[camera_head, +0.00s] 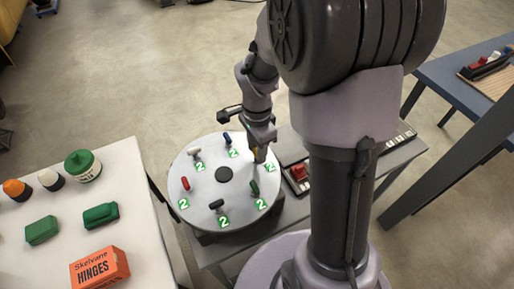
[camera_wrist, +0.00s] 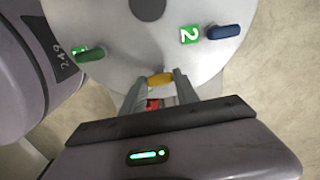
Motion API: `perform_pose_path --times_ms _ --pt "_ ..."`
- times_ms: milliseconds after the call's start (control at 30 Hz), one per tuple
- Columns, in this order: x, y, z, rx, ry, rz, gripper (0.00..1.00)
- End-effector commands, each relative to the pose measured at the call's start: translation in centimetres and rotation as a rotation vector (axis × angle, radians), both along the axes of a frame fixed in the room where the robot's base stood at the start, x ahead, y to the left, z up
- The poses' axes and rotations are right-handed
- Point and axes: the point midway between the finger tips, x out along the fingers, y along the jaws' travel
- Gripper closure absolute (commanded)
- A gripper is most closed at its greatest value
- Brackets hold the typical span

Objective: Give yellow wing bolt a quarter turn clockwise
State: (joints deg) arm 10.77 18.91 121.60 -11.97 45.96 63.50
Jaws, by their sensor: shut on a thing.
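The yellow wing bolt (camera_wrist: 160,79) stands near the edge of a round grey disc (camera_head: 240,182). In the head view it is mostly hidden by my gripper (camera_head: 260,152). In the wrist view my gripper (camera_wrist: 158,85) has one finger on each side of the yellow wing and is shut on it. The other wing bolts around the disc are green (camera_head: 255,188), blue (camera_head: 227,138), white (camera_head: 196,153), red (camera_head: 186,183) and black (camera_head: 217,204). The green one (camera_wrist: 90,54) and the blue one (camera_wrist: 223,31) flank the yellow one in the wrist view.
Green labels marked 2 lie beside the bolts. A dark hub (camera_head: 224,174) is at the disc's middle. A tray with a red part (camera_head: 299,172) stands right of the disc. A white table (camera_head: 70,222) at left holds bottles, green items and an orange box (camera_head: 99,267).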

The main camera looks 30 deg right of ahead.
Motion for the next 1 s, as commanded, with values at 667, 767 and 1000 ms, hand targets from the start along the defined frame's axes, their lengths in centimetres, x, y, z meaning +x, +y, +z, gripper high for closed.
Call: perform_pose_path --times_ms 667,767,1000 --pt "0.1 0.0 4.6 -0.002 -0.005 0.002 0.42" --pt "0.1 0.0 8.3 -0.002 -0.006 0.001 0.42" --pt "0.1 0.0 15.2 -0.001 -0.004 0.001 0.42"
